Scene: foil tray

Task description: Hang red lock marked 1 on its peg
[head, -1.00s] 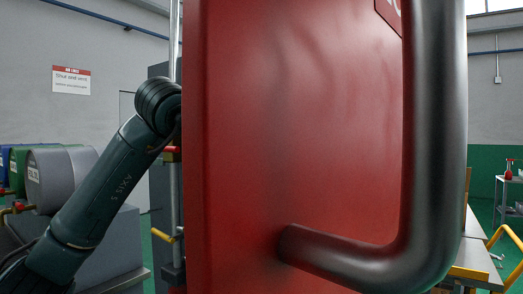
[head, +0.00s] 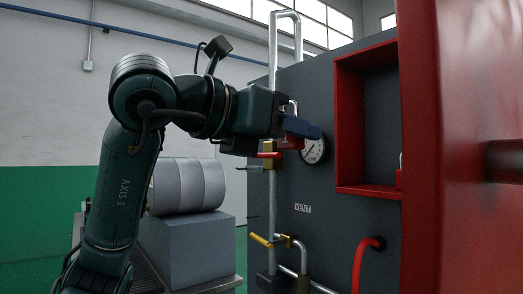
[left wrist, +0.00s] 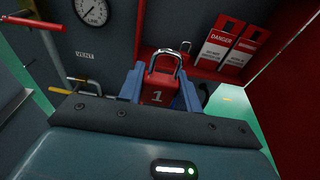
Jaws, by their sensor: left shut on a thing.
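The red lock marked 1 (left wrist: 157,92) is between the blue fingers of my left gripper (left wrist: 158,88) in the left wrist view, its metal shackle (left wrist: 168,55) pointing up the picture. In the head view the left gripper (head: 302,128) is in front of the dark cabinet, near the gauge. Its fingers hide most of the lock (head: 291,143) there. A red-framed recess (head: 368,190) is to the gripper's right; it also shows beyond the lock in the left wrist view (left wrist: 200,66). I cannot make out the peg. My right gripper is out of view.
A red door (head: 470,90) stands close on the right. Danger tags (left wrist: 218,45) hang in the recess, and another lock (head: 399,178) sits at its right.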

